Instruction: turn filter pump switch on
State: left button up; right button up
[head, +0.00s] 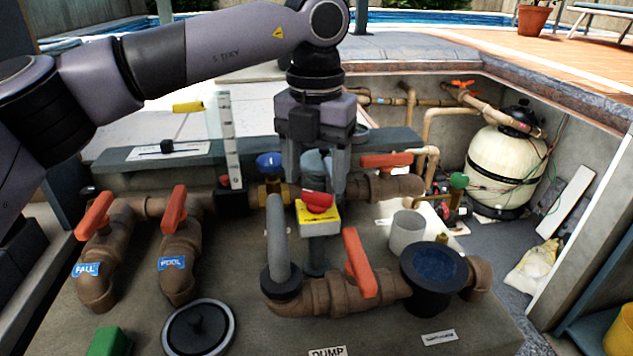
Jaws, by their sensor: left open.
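A red rotary knob (317,201) sits on a small yellow switch box (319,218) in the middle of the head view. I take this to be the filter pump switch; no legible label confirms it. My left gripper (316,185) points down over it, fingers spread to either side, tips close to the knob's height. I cannot tell whether the fingers touch the knob. The gripper looks empty. My right gripper is not in view.
Brown pipes with orange handles surround the switch: FALL (93,217) and POOL (174,209) at left, one below (358,262), one at right (386,160). A grey bent pipe (277,240) stands close left. A round tank (506,165) stands at the right.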

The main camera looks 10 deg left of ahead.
aim_at(316, 194)
pick_arm(q)
jog(key=shift+f, duration=1.5)
jog(key=c, duration=0.8)
jog(key=shift+o, duration=0.2)
jog(key=shift+m, duration=0.3)
jog(key=m+p, duration=0.1)
jog(key=m, duration=1)
jog(key=shift+w+a, duration=0.1)
jog(key=shift+w, duration=0.05)
